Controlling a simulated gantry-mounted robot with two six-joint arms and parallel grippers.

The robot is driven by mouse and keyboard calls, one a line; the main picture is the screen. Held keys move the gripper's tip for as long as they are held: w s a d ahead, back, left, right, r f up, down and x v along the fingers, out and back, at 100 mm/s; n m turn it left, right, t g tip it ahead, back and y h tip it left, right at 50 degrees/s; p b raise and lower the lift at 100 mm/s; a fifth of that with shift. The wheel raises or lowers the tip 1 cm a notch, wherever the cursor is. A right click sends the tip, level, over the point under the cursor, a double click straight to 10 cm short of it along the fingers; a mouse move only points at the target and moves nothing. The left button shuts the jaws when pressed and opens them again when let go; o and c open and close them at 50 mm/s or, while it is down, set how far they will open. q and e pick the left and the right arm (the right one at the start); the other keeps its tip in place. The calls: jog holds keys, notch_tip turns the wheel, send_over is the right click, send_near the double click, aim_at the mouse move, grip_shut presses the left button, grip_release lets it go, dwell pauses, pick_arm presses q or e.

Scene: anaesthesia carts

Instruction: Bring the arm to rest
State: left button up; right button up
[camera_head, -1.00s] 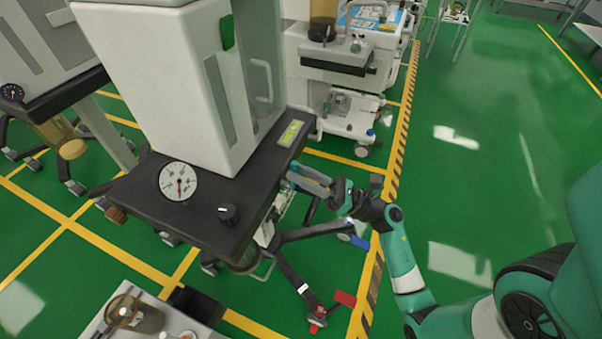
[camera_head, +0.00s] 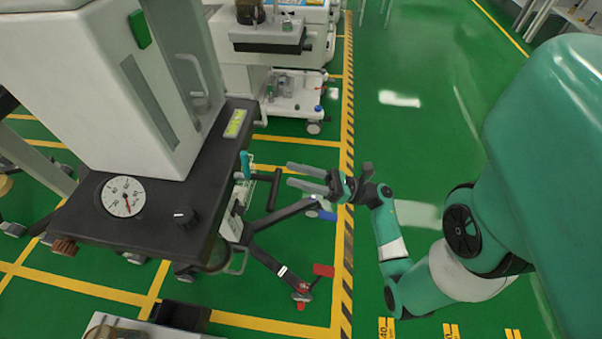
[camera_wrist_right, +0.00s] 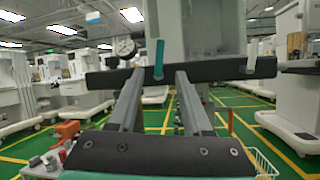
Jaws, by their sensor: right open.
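My right gripper (camera_head: 290,176) is in the middle of the head view, its two grey fingers spread apart and pointing left. It is open, with nothing between the fingers. It stands in free air a little to the right of the nearest anaesthesia cart (camera_head: 130,225). In the right wrist view the gripper (camera_wrist_right: 157,75) shows both fingers reaching toward the edge of a dark cart shelf. A teal handle (camera_head: 245,165) hangs at the cart's right side, apart from the fingers; it also shows in the right wrist view (camera_wrist_right: 159,60). My left gripper is not in view.
The nearest cart carries a dial gauge (camera_head: 123,196) and a black knob (camera_head: 184,215). Its dark wheeled legs, one with a red pedal (camera_head: 323,270), reach out below the gripper. Another cart (camera_head: 265,50) stands behind. The green floor to the right is clear.

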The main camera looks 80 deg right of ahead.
jog(key=shift+s+f, duration=0.15)
jog(key=shift+s, duration=0.2)
dwell(0.3)
